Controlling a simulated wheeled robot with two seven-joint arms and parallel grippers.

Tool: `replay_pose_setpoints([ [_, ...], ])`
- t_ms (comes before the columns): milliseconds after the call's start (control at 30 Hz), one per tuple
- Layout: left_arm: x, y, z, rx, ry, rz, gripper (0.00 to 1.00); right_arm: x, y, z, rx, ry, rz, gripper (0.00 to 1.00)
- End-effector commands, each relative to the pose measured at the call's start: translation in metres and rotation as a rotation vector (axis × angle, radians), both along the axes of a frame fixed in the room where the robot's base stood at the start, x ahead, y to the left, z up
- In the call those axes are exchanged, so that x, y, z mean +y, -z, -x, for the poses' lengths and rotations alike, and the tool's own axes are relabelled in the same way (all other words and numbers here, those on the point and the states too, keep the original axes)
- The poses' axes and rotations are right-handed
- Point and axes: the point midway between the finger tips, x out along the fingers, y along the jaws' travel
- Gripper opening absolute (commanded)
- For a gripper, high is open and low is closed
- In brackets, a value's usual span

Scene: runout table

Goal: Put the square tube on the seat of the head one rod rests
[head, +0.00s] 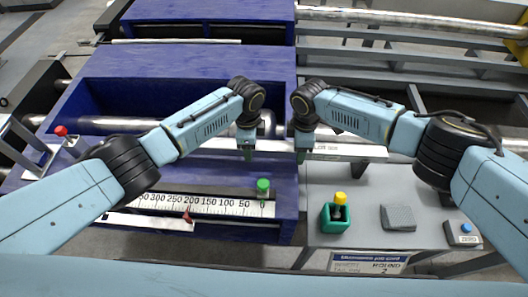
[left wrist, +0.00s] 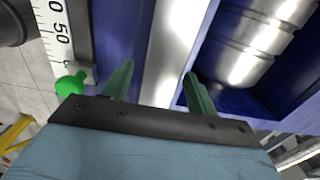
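The square tube, a long bright silver bar (head: 350,151), lies left to right across the blue bed's front ledge and the grey table on the right. In the left wrist view the bar (left wrist: 176,45) runs between my two green fingertips. My left gripper (head: 247,153) is open and straddles the bar, with a visible gap at least on one side; its fingers (left wrist: 159,70) also show in the left wrist view. My right gripper (head: 302,153) is at the bar just right of the blue bed's edge; its finger gap is hidden. A shiny round rod (head: 105,125) lies in the blue trough behind the bar.
A white scale (head: 220,207) with a green knob (head: 263,186) and a red pointer lies in front. On the grey table are a green block with a yellow knob (head: 340,198), a grey pad (head: 398,218) and a blue-button box (head: 463,233). Another rod (head: 410,19) lies at the back right.

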Motion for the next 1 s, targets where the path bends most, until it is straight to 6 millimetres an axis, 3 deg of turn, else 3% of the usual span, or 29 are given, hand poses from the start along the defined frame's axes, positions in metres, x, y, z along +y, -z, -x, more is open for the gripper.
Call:
replay_pose_setpoints([
  [267,-0.001,-0.010,-0.001,-0.002,0.002,0.002,0.58,0.001,0.000,0.000,0.000,-0.001,-0.001,0.58],
  [700,0.000,-0.096,-0.001,-0.004,0.001,0.002,0.58,0.001,0.000,0.000,0.000,-0.001,-0.001,0.58],
  [1000,0.000,-0.120,0.000,0.000,0.000,0.001,0.58,0.001,-0.003,0.000,0.000,-0.001,-0.002,0.58],
])
